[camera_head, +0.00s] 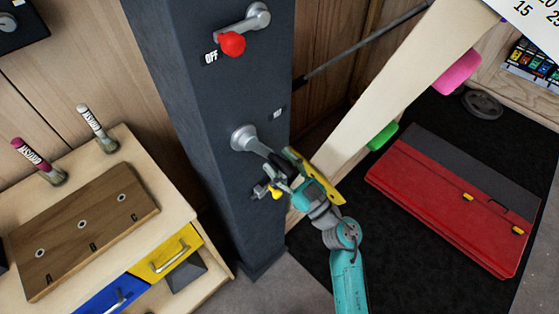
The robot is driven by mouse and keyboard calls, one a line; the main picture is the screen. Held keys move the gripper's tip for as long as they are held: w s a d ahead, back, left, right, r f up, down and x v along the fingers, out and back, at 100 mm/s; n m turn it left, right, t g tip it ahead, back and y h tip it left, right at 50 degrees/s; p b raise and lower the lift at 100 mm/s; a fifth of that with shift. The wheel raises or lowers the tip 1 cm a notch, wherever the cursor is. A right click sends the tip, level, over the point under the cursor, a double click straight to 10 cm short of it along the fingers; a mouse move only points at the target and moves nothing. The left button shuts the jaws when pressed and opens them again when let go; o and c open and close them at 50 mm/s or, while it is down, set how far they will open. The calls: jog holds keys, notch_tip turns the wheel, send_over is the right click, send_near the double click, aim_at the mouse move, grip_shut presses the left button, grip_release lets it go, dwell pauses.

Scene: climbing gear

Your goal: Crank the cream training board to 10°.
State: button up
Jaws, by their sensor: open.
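The cream training board (400,75) leans at the right of the dark column (190,130), with a pink hold (459,72) and a green hold (382,136) on it. A grey crank (243,138) sits on the column's front face. Its arm runs down and right to my gripper, where its handle end is mostly hidden. My gripper (275,178) is open beside that end; I cannot tell whether it touches. A small yellow part shows just below it. Part of a white scale (530,15) with numbers, including 15, shows at the top right, without a visible pointer.
A lever with a red knob (232,43), beside the label OFF, is above the crank. A red folded mat (450,195) lies on the dark floor mat at right. A wooden cabinet with a hole board (85,225) and two brushes (98,130) stands at left.

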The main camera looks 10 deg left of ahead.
jog(key=shift+w+a+r, duration=0.1)
jog(key=shift+w+a, duration=0.05)
jog(key=shift+a, duration=0.1)
grip_shut()
jog(key=shift+a+m, duration=0.1)
jog(key=shift+m, duration=0.3)
